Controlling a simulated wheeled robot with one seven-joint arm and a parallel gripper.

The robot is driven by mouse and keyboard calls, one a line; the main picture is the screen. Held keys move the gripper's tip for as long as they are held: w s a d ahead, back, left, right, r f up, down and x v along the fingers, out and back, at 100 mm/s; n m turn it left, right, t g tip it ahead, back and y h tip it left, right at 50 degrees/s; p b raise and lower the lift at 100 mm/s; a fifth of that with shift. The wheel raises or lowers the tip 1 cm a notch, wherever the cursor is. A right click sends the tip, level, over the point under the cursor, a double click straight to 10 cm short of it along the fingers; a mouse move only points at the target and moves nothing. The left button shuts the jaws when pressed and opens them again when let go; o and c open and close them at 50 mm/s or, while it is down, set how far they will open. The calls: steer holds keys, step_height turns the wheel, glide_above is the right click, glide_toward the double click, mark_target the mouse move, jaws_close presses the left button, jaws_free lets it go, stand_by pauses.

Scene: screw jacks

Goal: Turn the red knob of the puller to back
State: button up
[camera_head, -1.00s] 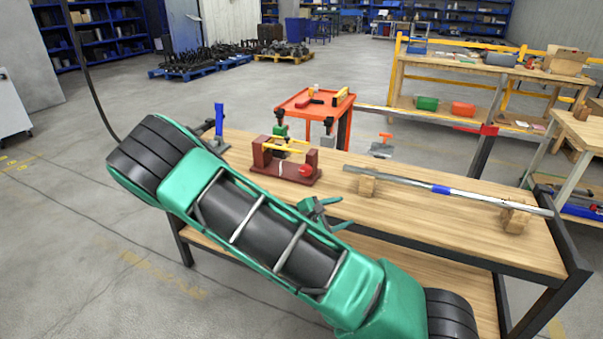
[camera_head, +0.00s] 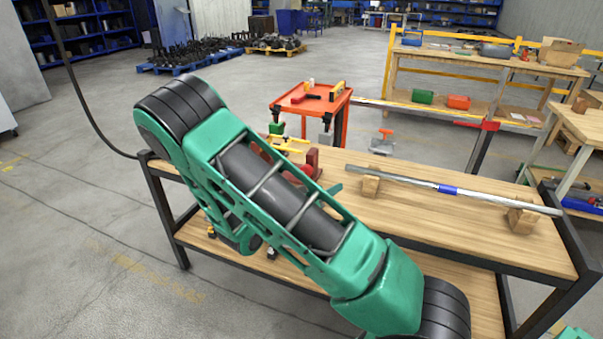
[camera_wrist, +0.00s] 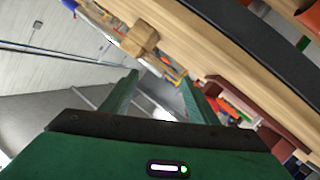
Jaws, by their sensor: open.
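The puller (camera_head: 314,160) stands on the near workbench, a dark red frame with a yellow bar. In the head view my arm hides much of it, and I cannot make out its red knob clearly. In the wrist view, dark red parts of the puller (camera_wrist: 232,88) lie to the right of my gripper (camera_wrist: 158,78), with a bright red piece beside them. My gripper is open and nothing shows between its fingers. It is apart from the puller. In the head view the gripper is mostly hidden behind my arm.
A metal rod (camera_head: 410,182) with a blue band rests on two wooden blocks (camera_head: 522,221) at the bench's right. One wooden block (camera_wrist: 141,39) also shows in the wrist view. An orange cart (camera_head: 291,104) stands behind the bench. The bench's front right is clear.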

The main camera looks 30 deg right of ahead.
mark_target(305, 173)
steer(key=w+a+f+t, duration=0.2)
steer(key=w+a+t, duration=0.4)
steer(key=w+a, duration=0.15)
steer(key=shift+m+y, duration=0.3)
steer(key=x, duration=1)
steer(key=shift+d+r, duration=0.15)
steer(key=shift+d, duration=0.05)
steer(key=c, duration=1)
